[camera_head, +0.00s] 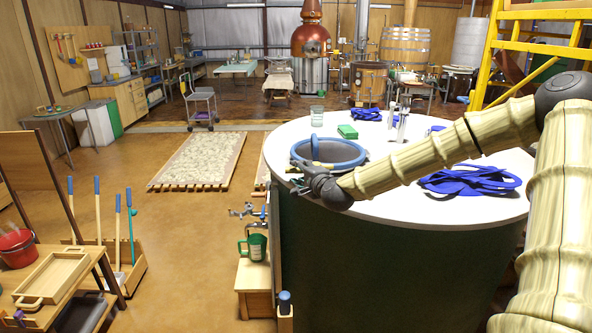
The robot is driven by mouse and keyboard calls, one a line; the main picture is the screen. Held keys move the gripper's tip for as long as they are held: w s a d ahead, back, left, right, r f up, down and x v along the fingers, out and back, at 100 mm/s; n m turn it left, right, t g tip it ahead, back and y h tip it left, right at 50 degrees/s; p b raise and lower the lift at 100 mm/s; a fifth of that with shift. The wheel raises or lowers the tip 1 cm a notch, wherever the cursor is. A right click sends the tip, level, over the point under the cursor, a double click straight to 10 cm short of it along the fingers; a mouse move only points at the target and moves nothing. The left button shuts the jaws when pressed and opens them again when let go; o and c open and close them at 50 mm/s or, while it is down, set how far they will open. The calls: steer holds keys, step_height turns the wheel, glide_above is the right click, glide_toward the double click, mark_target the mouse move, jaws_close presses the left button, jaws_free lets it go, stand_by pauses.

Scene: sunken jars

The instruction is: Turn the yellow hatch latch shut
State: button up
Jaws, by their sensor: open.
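The round hatch (345,164) with a blue rim is set in the white top of a large dark green tank (390,260). A blue loop stands upright at its left side. A small yellowish piece at the near side of the hatch may be the yellow latch (322,164); it is too small to tell how it is turned. My gripper (300,184) is open, dark grey, at the near left edge of the tank top, just in front of the hatch. I cannot tell whether it touches anything. My wrist and arm hide part of the tank top.
Blue cloths (470,181) lie on the tank top, with a green block (347,131) and a glass jar (317,116) behind the hatch. A yellow ladder (490,62) stands at the back right. A green mug (256,246) stands below left.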

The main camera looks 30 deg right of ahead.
mark_target(298, 171)
steer(key=shift+p+x, duration=0.35)
steer(key=shift+x, duration=1.25)
jaws_close()
